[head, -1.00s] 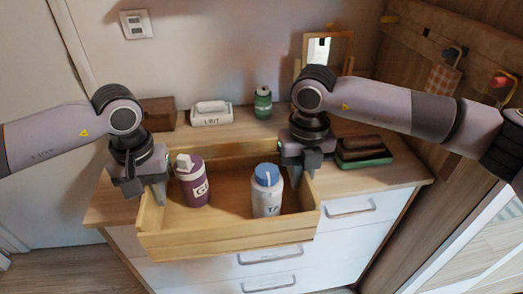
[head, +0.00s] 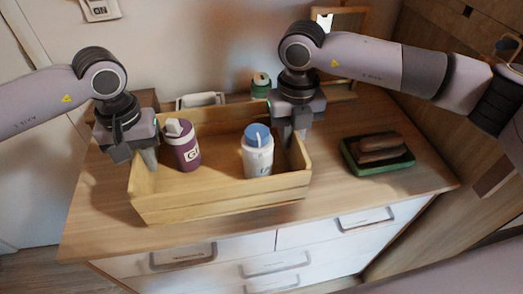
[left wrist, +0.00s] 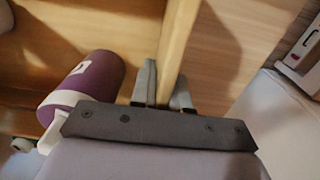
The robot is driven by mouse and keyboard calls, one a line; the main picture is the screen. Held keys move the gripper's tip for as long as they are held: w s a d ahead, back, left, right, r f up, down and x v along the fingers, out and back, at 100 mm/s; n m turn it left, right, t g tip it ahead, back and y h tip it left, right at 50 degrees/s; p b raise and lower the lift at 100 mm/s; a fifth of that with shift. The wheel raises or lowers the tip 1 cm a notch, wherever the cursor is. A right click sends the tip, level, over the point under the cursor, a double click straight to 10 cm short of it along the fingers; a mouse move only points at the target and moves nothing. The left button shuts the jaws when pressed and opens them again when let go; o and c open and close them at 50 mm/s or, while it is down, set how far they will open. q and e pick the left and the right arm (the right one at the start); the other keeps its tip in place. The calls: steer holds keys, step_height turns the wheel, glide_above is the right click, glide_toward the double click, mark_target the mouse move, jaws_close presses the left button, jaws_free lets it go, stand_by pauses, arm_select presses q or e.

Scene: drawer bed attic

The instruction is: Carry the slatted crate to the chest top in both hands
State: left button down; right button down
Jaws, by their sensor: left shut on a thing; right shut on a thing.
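The slatted crate (head: 225,199) is a light wooden box that shows over the chest top (head: 355,205) in the head view. I cannot tell whether its base touches the top. It holds a purple bottle (head: 185,150) and a white bottle with a blue cap (head: 257,158), both standing. My left gripper (head: 147,160) is shut on the crate's left end wall; the left wrist view shows its fingers (left wrist: 163,90) on both sides of that wall (left wrist: 178,40). My right gripper (head: 290,132) is shut on the right end wall, its fingertips partly hidden.
A green tray (head: 352,163) with brown items stands right of the crate. A green can (head: 261,84) and a white caddy (head: 200,100) stand behind it. Free chest top shows at the front right. The wall is behind.

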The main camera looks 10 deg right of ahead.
mark_target(151, 175)
arm_select(q)
steer(key=shift+s+r, duration=0.1)
steer(key=shift+s, duration=0.05)
arm_select(e)
steer(key=shift+s+r, duration=0.1)
steer(key=shift+r, duration=0.05)
arm_select(q)
steer(key=shift+f, duration=0.2)
arm_select(e)
steer(key=shift+f, duration=0.2)
